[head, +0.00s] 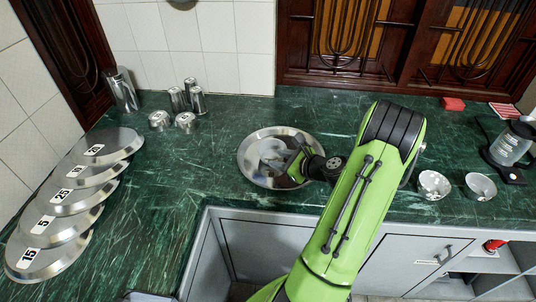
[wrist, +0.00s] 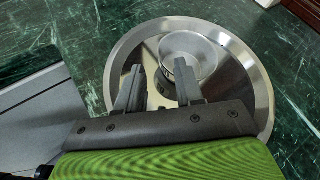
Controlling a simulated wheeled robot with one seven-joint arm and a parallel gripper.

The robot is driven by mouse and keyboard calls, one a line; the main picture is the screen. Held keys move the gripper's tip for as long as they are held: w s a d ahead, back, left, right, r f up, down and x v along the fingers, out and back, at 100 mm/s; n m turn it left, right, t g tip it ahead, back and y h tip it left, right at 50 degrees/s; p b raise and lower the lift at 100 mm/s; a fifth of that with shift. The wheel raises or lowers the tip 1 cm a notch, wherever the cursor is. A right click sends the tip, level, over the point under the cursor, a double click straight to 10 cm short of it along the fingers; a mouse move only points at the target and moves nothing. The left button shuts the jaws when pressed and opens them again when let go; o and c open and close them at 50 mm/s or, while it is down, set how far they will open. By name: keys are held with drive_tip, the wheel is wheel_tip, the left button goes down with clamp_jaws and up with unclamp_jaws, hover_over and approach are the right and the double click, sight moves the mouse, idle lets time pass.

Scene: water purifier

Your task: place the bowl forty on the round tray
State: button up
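The round tray (head: 252,169) is a shiny steel dish on the green counter near the middle of the head view; it also fills much of the wrist view (wrist: 259,91). A pale, small bowl (head: 271,147) sits within the tray, and it shows in the wrist view (wrist: 190,48) towards the tray's far side. No number is legible on it. My gripper (head: 291,158) is over the tray, low and close to the bowl. In the wrist view its fingers (wrist: 158,75) are spread with a gap between them. The right fingertip overlaps the bowl's near edge; contact is unclear.
Two patterned bowls (head: 434,185) (head: 480,187) stand to the right. Overlapping numbered steel plates (head: 63,202) line the left. Steel cups (head: 187,97) and a tall steel tumbler (head: 123,91) stand at the back left. A glass jug (head: 511,145) is at the far right.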

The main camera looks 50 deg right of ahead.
drive_tip(key=v, duration=0.4)
drive_tip(key=w+a+r+n+g+y, duration=0.2)
drive_tip(key=a+r+n+g, duration=0.1)
drive_tip(key=a+n, duration=0.55)
drive_tip(key=w+a+r+n+g+y, duration=0.1)
drive_tip(key=w+a+r+n+g, duration=0.2)
drive_tip(key=a+n, duration=0.6)
drive_tip(key=s+a+r+n+h, duration=0.1)
drive_tip(key=s+a+r+n, duration=0.3)
drive_tip(key=s+a+n, duration=0.2)
drive_tip(key=s+a+r+n+g+h, duration=0.1)
drive_tip(key=s+a+r+n, duration=0.4)
drive_tip(key=s+a+n, duration=0.2)
drive_tip(key=s+n, duration=0.2)
drive_tip(key=s, duration=0.1)
drive_tip(key=shift+s+h, duration=0.25)
drive_tip(key=shift+h, duration=0.15)
